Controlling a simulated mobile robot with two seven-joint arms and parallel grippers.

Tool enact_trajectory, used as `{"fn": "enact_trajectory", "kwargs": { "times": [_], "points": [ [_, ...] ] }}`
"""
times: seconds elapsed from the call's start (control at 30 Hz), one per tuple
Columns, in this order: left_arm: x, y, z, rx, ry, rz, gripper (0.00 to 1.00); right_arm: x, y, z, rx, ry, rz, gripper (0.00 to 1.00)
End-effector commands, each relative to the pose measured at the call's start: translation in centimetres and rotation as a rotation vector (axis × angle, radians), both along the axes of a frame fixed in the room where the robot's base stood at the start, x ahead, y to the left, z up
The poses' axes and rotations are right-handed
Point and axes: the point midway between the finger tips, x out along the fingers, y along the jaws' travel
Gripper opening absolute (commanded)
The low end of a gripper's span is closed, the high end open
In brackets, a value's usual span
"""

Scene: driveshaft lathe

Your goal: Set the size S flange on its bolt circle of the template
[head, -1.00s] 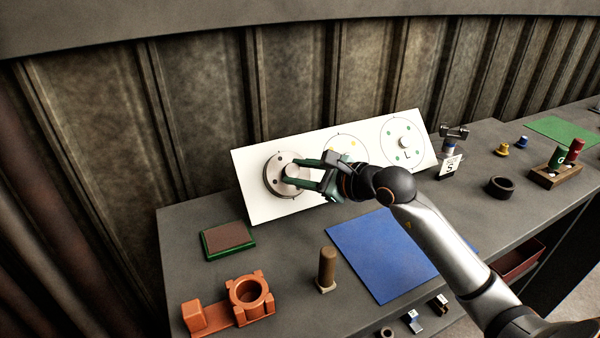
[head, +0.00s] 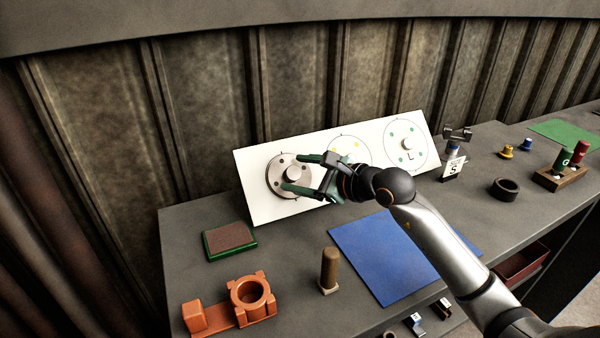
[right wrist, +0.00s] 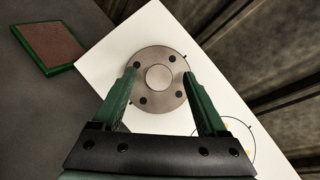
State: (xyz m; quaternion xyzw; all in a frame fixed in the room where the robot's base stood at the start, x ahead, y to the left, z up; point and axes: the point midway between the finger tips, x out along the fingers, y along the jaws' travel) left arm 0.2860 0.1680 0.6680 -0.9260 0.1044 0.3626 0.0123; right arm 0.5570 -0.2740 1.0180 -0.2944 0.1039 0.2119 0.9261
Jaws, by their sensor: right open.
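The size S flange (head: 279,180) is a grey metal disc with a raised hub and several dark holes. It lies against the left end of the white sloping template (head: 259,209). In the right wrist view the flange (right wrist: 153,98) sits flat on the template (right wrist: 108,60), and its bolt circle is hidden beneath it. My right gripper (head: 301,173) is open, with green fingers either side of the flange's hub and apart from it. In the wrist view the right gripper (right wrist: 168,78) shows a gap to the hub on both sides. My left gripper is not in view.
Two more circles show on the template, the right one marked L. A blue mat (head: 375,255), a brown peg (head: 329,268), an orange fixture (head: 247,300) and a green-edged pad (head: 229,240) lie in front. A dark ring (head: 505,188) and a wooden block (head: 560,178) stand right.

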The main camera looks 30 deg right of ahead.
Motion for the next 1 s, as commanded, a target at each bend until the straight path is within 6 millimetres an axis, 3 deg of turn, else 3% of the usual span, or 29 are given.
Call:
{"fn": "enact_trajectory", "kwargs": {
  "times": [0.23, 0.63, 1.0],
  "points": [
    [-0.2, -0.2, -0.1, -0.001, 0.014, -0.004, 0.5, 0.0, 0.0, -0.3, -0.002, 0.007, 0.0, 0.76],
    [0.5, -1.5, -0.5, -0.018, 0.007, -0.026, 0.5, -7.0, -2.5, 2.1, -0.005, 0.003, 0.002, 0.76],
    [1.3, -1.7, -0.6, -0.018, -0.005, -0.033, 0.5, -10.6, -4.0, 3.7, 0.001, 0.002, 0.0, 0.76]
  ]
}}
